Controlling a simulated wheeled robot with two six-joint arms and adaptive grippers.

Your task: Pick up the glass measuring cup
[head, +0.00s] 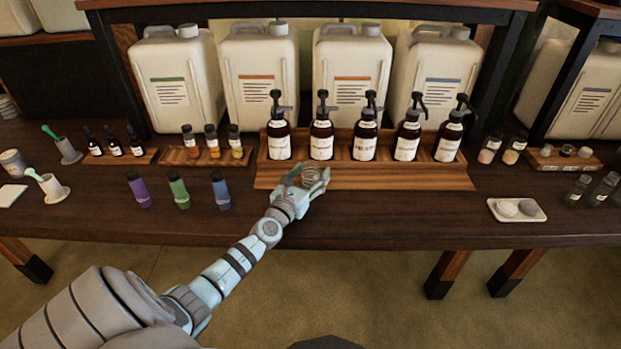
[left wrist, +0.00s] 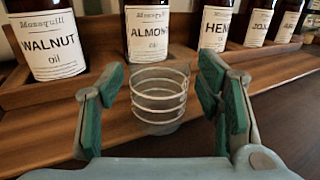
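The glass measuring cup (head: 311,173) is a small clear cylinder with pale rings, upright on the front ledge of the wooden bottle rack. In the left wrist view the cup (left wrist: 159,96) sits in the middle, between and slightly beyond the finger pads. My left gripper (head: 307,179) is open, with one green-padded finger on each side of the cup. My right gripper is in neither view.
Several dark pump bottles (head: 366,138) stand in the rack (head: 420,178) right behind the cup. Purple, green and blue small bottles (head: 220,192) stand left of my arm. A white tray (head: 496,212) lies at the right. The table front between is clear.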

